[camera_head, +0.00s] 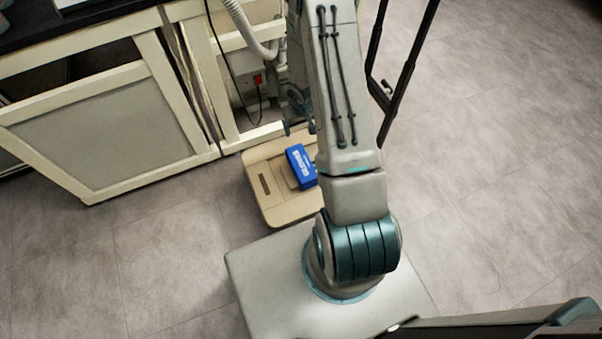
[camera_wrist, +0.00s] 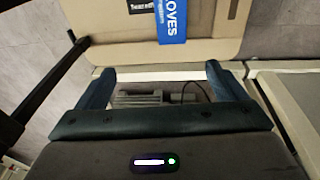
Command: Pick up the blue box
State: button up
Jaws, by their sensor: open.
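The blue box (camera_head: 301,167) with white lettering lies in a shallow tan tray (camera_head: 285,214) on the floor, beside my arm. Part of the tray is hidden behind my arm. In the wrist view the blue box (camera_wrist: 172,24) shows at the top edge, cut off by the frame, with "OVES" readable on it. My gripper (camera_wrist: 160,68) is open and empty, its two dark teal fingers spread wide. The box lies beyond the fingertips and apart from them, not between them. In the head view my gripper is mostly hidden behind my arm.
A cream cabinet frame with a grey panel (camera_head: 115,120) stands left of the tray. Behind the tray, an open bay holds a hose (camera_head: 243,25), cables and a red switch (camera_head: 257,79). A black metal frame (camera_head: 398,85) stands right of my arm. Floor at right is clear.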

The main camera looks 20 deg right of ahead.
jog(key=y+b, duration=0.1)
jog(key=b, duration=0.2)
send_near(302, 162)
notch_tip(302, 162, down, 6)
jog(key=b, duration=0.2)
jog(key=shift+w+a+f+b, duration=0.1)
jog(key=shift+w+f+b, duration=0.1)
jog(key=shift+b, duration=0.1)
jog(key=shift+w+f+b, duration=0.25)
jog(key=shift+f+b, duration=0.2)
jog(key=shift+f, duration=0.5)
jog(key=shift+w+f+b, duration=0.2)
jog(key=shift+f+b, duration=0.25)
jog(key=shift+f, duration=0.5)
jog(key=shift+w+f+b, duration=0.25)
jog(key=shift+f+b, duration=0.2)
jog(key=shift+f, duration=0.5)
jog(key=shift+r, duration=0.1)
jog(key=c, duration=1.1)
